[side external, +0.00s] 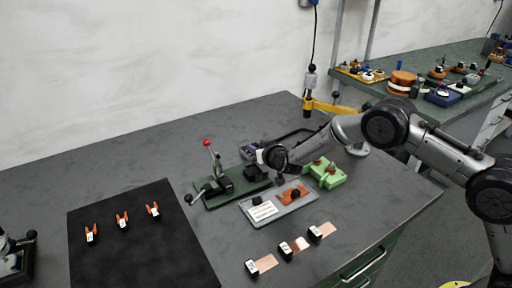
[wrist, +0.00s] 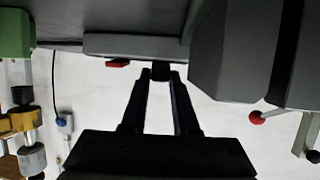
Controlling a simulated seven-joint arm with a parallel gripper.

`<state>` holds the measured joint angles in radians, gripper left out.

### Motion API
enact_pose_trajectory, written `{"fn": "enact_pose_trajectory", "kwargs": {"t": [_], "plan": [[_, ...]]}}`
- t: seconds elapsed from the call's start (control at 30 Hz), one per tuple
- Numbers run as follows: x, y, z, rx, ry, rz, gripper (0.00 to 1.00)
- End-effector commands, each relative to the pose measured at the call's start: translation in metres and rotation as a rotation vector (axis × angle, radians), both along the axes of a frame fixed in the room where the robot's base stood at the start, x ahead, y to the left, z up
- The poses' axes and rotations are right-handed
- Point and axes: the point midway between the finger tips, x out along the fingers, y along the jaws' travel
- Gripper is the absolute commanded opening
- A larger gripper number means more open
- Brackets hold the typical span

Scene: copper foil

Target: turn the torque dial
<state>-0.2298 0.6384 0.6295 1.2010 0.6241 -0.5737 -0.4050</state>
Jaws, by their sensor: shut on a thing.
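A grey plate (side external: 284,214) lies on the bench, with a white card (side external: 262,211) and an orange bracket (side external: 294,191) on it. In the wrist view the edge of a grey plate (wrist: 110,44) runs across the top. A small dark knob (wrist: 160,70), apparently the torque dial, stands out from it. My gripper (side external: 280,180) is low at the back edge of the plate. In the wrist view my gripper's fingers (wrist: 161,78) are shut on the knob, one on each side. Any marking on the knob is hidden.
A dark green fixture (side external: 235,184) with a red-balled lever (side external: 207,143) stands left of my gripper. A light green block (side external: 327,174) is close on the right. Copper foil pieces (side external: 267,262) lie in front; a black mat (side external: 140,240) is at left.

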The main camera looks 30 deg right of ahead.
Motion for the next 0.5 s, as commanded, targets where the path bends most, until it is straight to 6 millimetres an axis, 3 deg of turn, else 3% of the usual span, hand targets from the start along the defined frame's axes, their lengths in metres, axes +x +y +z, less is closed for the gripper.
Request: {"fn": "enact_pose_trajectory", "kwargs": {"t": [0.5], "plan": [[0.0003, 0.0038, -0.0006, 0.001, 0.001, -0.131, 0.00]]}}
